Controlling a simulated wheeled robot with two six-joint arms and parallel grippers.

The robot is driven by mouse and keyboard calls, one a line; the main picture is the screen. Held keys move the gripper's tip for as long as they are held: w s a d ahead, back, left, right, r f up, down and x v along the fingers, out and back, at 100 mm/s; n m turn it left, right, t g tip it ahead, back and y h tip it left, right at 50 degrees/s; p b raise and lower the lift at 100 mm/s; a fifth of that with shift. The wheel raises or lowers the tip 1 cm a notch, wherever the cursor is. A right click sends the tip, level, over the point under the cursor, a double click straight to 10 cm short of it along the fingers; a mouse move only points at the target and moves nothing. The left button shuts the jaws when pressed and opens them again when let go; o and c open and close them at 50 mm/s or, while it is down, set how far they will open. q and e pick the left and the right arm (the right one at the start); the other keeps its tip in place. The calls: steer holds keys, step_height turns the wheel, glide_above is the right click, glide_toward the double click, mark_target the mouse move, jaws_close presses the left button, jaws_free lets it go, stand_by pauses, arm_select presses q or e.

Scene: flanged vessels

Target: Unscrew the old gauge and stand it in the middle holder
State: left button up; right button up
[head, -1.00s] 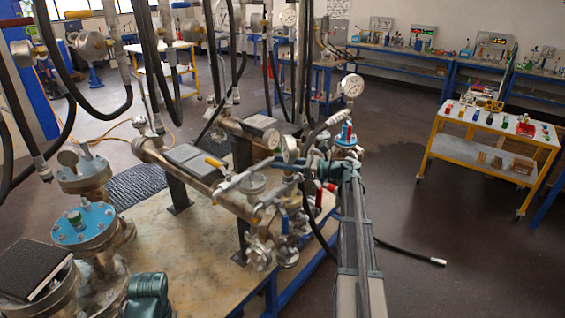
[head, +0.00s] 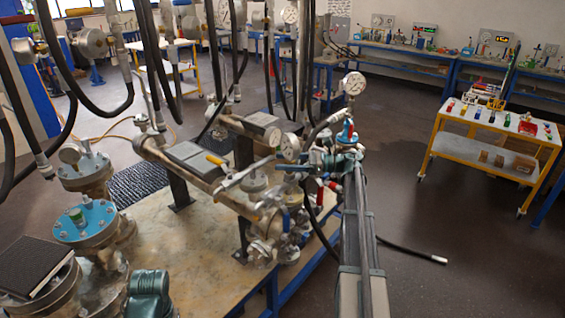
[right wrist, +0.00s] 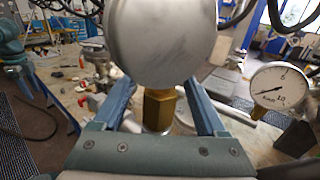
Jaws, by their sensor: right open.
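A round gauge (head: 290,147) with a pale dial stands on the pipework in the middle of the head view. In the right wrist view a large grey gauge body (right wrist: 158,40), its dial turned away, sits on a brass hex fitting (right wrist: 159,108). My right gripper (head: 292,167) reaches in from the right, low by the gauge. In the right wrist view its two blue-grey fingers stand apart on either side of the brass fitting, with gaps visible. The gauge is upright. I cannot make out the middle holder.
A second gauge (right wrist: 278,86), its dial facing the camera, is close on the right in the wrist view. Another gauge (head: 353,84) rises behind my right arm. Black hoses hang overhead. A yellow cart (head: 488,157) stands at right, with open floor before it.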

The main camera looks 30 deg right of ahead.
steer(key=v, duration=1.3)
steer(key=shift+c, duration=0.3)
